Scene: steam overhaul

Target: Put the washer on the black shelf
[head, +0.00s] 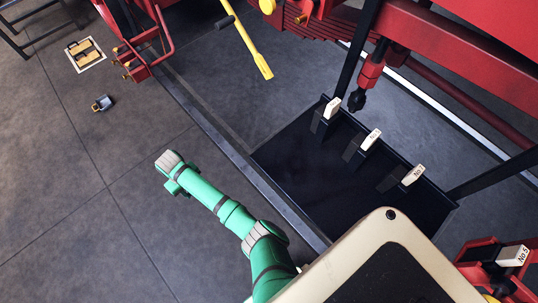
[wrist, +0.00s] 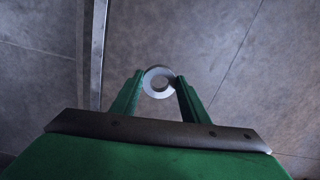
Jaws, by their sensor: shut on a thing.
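The washer (wrist: 158,71) is a pale grey ring with a round hole. In the wrist view it sits between the two green fingertips of my gripper (wrist: 159,83), which is shut on its sides and holds it over the grey floor. In the head view my green arm reaches up and left, and its fingers and the washer are hidden. The black shelf (head: 310,195) is a wide dark tray to the right of the arm, across a long dark rail. Its bare floor shows, and my arm's end is apart from it.
Several white number tags (head: 371,139) stand along the shelf's far edge. The dark rail (head: 215,130) runs between my arm and the shelf; a rail also shows in the wrist view (wrist: 97,55). Red machinery (head: 450,40) overhangs behind the shelf. A small blue-grey object (head: 102,103) lies on the open floor at left.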

